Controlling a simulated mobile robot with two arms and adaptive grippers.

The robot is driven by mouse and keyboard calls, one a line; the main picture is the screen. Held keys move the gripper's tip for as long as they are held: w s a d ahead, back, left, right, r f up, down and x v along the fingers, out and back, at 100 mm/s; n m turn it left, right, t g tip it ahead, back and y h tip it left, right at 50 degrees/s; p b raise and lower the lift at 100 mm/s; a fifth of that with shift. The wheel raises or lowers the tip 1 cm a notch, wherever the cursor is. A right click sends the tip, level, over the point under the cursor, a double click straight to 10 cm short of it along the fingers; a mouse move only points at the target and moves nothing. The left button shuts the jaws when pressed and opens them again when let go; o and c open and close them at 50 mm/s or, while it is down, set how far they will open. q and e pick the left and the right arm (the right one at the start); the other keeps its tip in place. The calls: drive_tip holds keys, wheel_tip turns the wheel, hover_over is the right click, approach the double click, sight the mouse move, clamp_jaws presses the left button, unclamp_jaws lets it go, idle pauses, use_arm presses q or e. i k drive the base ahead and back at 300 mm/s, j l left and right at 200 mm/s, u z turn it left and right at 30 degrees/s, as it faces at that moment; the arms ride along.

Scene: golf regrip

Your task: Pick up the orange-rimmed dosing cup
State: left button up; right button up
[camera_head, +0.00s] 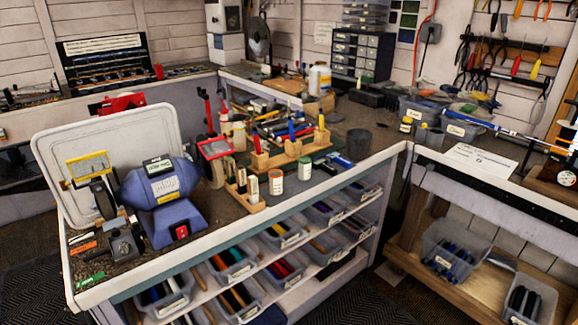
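A small pale jar or cup (276,182) with a reddish-orange top stands near the front edge of the workbench, right of the small wooden block rack. It is the closest match to the orange-rimmed dosing cup, but it is too small to tell for sure. A similar pale jar (304,168) with a green top stands just right of and behind it, apart from it. A plain dark grey cup (359,143) stands further right. Neither of my grippers shows in the head view.
A blue bench grinder (163,195) fills the bench's left end. Wooden racks with bottles and tools (242,190) stand left of and behind the jars. A white bottle (319,78) stands further back. Shelves with labelled bins (233,265) lie below the bench top.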

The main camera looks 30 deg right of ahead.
sight(276, 183)
drive_tip(key=z, duration=1)
